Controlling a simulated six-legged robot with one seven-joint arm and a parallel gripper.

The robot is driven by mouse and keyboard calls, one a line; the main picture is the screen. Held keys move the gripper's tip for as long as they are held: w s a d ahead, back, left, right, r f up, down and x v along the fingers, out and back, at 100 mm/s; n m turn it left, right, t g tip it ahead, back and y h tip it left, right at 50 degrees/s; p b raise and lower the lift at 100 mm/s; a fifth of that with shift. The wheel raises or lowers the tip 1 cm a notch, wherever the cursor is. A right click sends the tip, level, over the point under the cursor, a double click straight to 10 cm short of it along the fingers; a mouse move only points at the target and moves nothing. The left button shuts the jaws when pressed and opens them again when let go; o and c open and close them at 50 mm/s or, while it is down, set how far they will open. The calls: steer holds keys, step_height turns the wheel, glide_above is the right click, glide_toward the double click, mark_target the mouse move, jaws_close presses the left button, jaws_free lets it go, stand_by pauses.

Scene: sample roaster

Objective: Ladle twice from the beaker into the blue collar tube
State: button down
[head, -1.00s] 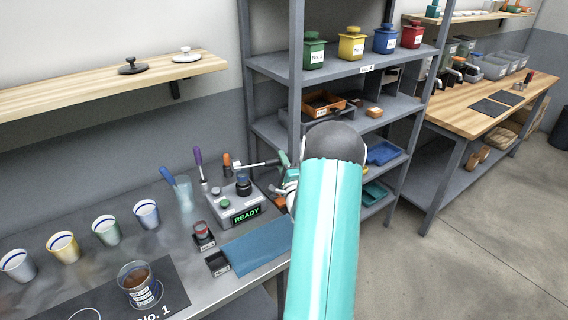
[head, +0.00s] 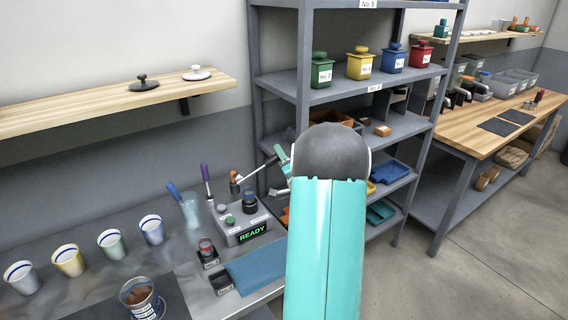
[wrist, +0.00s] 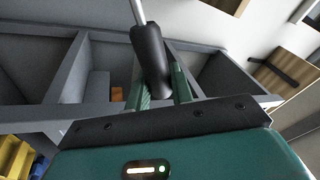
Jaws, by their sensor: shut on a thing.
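My gripper shows at its fingers in the wrist view (wrist: 160,84), shut on the black handle (wrist: 151,62) of a tool with a thin metal rod. In the head view my arm mostly hides the gripper; the tool's pale rod (head: 259,167) slants down left above the grey READY device (head: 240,227). Its far end is too small to make out. A clear glass vessel with brown contents (head: 141,297) stands at lower left. Another clear glass (head: 190,211) holds a blue-handled stick. I cannot tell which is the beaker. A dark blue round top (head: 249,201) sits on the device; I cannot make out a blue collar tube.
Several blue-rimmed cups (head: 69,260) stand along the bench. Small black holders (head: 208,257) and a blue mat (head: 256,264) lie before the device. Upright purple (head: 205,173) and orange-handled tools stand behind it. A grey shelf rack (head: 330,93) stands close behind my arm.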

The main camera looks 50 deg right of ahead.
steer(key=w+a+r+n+g+y, duration=0.1)
steer(key=w+a+r+n+y, duration=0.3)
steer(key=a+r+n, duration=0.6)
steer(key=shift+w+a+r+n+y, duration=0.35)
steer(key=shift+w+a+n, duration=0.85)
steer(key=shift+n, duration=1.4)
steer(key=shift+w+d, duration=0.1)
steer(key=shift+d, duration=0.05)
